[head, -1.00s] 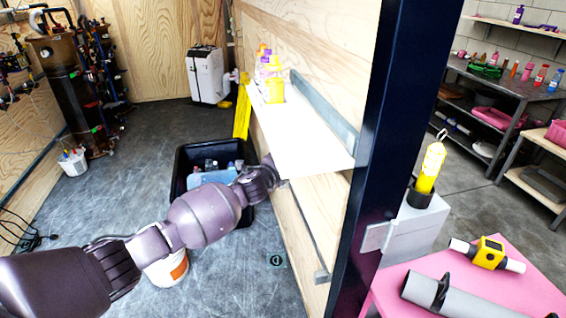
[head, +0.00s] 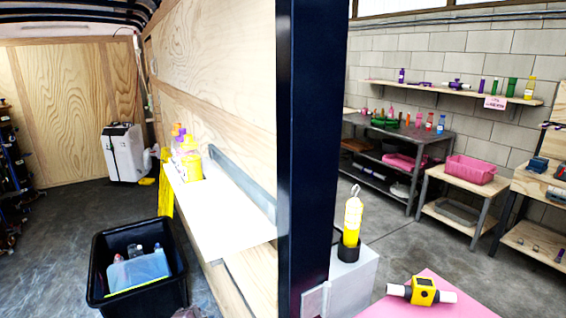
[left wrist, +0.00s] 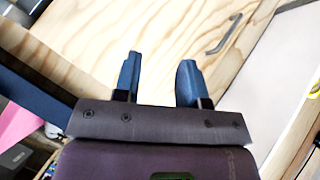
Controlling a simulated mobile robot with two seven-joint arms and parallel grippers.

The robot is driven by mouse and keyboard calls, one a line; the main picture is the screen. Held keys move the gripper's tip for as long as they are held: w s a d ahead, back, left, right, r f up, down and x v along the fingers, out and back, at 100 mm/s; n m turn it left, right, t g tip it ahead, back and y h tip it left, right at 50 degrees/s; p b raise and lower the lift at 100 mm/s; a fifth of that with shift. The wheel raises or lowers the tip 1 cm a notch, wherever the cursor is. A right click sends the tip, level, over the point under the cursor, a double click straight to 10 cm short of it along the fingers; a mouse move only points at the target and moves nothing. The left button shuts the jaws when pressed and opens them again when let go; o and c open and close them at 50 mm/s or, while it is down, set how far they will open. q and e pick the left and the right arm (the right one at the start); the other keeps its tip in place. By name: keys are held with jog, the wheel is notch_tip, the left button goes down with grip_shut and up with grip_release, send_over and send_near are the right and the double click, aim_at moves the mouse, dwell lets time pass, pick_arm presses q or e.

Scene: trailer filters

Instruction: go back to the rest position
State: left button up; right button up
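My left gripper (left wrist: 158,80) shows in the left wrist view with its two blue fingers apart and nothing between them. Behind the fingers is a plywood wall (left wrist: 110,25). In the head view the left gripper is not clearly visible; only a small dark piece shows at the bottom edge below the shelf. My right gripper is in neither view.
A dark post (head: 305,150) stands in the middle. Left of it, a white shelf (head: 235,220) with yellow and purple bottles juts from the plywood wall. A black bin (head: 100,290) stands on the floor. A pink table (head: 440,306) with a yellow device is at right.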

pick_arm(q)
jog(key=s+a+f+n+y, duration=0.1)
jog(key=s+n, duration=0.3)
jog(key=s, duration=0.5)
jog(key=s+a+f+n+g+y, duration=0.1)
jog(key=s+a+f+n, duration=0.2)
jog(key=s, duration=0.7)
jog(key=s+a+f+n+g+y, duration=0.1)
jog(key=s+a+f+n, duration=0.1)
jog(key=s+n, duration=0.5)
jog(key=shift+s+a+f, duration=0.4)
jog(key=shift+s+f, duration=0.1)
jog(key=shift+s, duration=0.7)
